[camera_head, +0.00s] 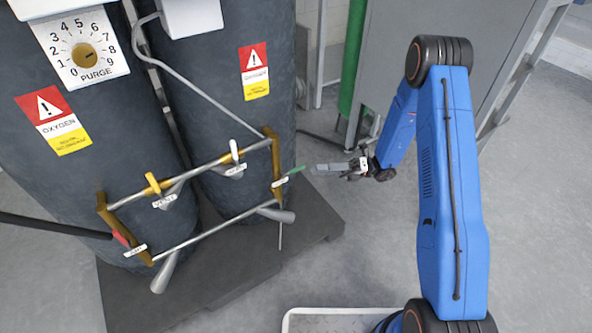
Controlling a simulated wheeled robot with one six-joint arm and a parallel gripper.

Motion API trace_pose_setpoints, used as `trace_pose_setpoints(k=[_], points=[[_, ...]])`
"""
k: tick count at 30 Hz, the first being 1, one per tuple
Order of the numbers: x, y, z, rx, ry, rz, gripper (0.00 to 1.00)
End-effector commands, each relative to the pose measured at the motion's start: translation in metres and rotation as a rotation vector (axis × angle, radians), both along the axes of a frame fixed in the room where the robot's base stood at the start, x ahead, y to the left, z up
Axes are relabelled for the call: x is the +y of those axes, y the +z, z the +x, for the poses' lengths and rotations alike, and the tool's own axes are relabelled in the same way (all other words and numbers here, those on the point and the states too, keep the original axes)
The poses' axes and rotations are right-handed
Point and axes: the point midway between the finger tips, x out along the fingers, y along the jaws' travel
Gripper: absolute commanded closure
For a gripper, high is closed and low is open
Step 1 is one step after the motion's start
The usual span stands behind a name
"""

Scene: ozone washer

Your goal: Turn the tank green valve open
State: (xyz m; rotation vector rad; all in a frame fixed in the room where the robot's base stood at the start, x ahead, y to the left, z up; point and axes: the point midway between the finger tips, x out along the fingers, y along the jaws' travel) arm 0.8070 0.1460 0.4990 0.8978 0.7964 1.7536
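The green valve handle (296,171) is at the right end of the pipe frame in front of the two dark tanks. It sticks out up and to the right from a brass upright, with a small white tag at its base. My gripper (318,168) points left toward it from the right, and a small gap shows between the fingertips and the handle in this view. Nothing shows held in the gripper. The fingers look small and overlap, so I cannot tell how far apart they are.
A yellow handle (152,183), a white handle (234,151) and a red handle (121,238) sit on the same pipes. The tanks stand on a dark base plate (318,232). A grey cabinet (385,60) and a green pipe (352,55) stand behind my arm.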

Motion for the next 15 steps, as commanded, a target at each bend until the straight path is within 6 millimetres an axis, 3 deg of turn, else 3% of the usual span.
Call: trace_pose_setpoints(k=[9,15], points=[[0.054,0.012,-0.015,0.0,0.003,-0.001,0.67],[0.078,0.018,-0.022,-0.001,0.002,-0.001,0.67]])
